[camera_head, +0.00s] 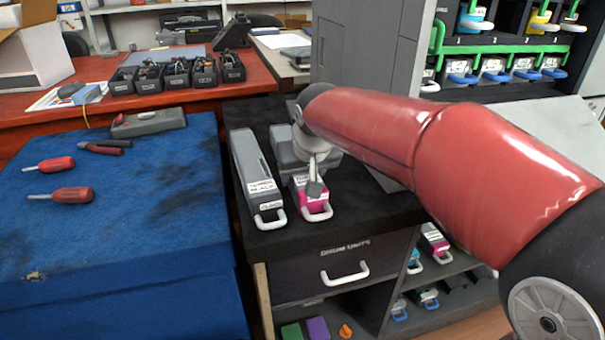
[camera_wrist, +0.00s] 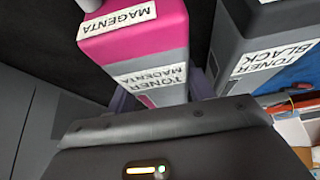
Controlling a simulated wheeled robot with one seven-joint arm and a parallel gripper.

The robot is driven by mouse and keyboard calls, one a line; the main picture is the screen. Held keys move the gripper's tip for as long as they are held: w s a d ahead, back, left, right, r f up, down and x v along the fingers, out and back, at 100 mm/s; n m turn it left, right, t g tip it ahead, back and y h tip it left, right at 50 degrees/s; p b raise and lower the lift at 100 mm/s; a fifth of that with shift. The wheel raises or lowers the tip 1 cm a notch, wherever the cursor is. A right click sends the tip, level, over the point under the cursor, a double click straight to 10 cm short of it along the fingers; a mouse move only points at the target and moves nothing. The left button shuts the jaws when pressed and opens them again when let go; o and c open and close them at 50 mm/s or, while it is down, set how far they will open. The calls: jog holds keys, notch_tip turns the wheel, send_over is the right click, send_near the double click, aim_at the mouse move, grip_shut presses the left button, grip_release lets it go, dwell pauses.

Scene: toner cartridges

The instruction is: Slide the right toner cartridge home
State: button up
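A magenta toner cartridge (camera_head: 311,202) with a white front handle lies on the dark cabinet top, partly hidden by my gripper. In the wrist view the magenta cartridge (camera_wrist: 148,45) is close to my gripper, its label reading TONER MAGENTA. My gripper (camera_head: 314,187) points down at this cartridge. Its dark housing fills the bottom of the wrist view, with a purplish piece on each side of the cartridge. Whether the fingers press on it I cannot tell. The green-framed printer bay (camera_head: 500,48) at the upper right holds a cyan cartridge (camera_head: 470,22) and a yellow cartridge (camera_head: 540,20).
A black toner cartridge (camera_head: 256,172) lies left of the magenta one; it also shows in the wrist view (camera_wrist: 266,45). A tall grey panel (camera_head: 365,50) stands behind my arm. Screwdrivers (camera_head: 73,194) lie on the blue bench (camera_head: 120,260). A shelf below holds more cartridges (camera_head: 435,243).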

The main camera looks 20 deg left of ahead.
jog(key=c, duration=0.7)
jog(key=shift+r, duration=0.15)
notch_tip(320, 180, up, 5)
jog(key=p, duration=0.4)
jog(key=shift+r, duration=0.9)
jog(key=shift+s, duration=0.1)
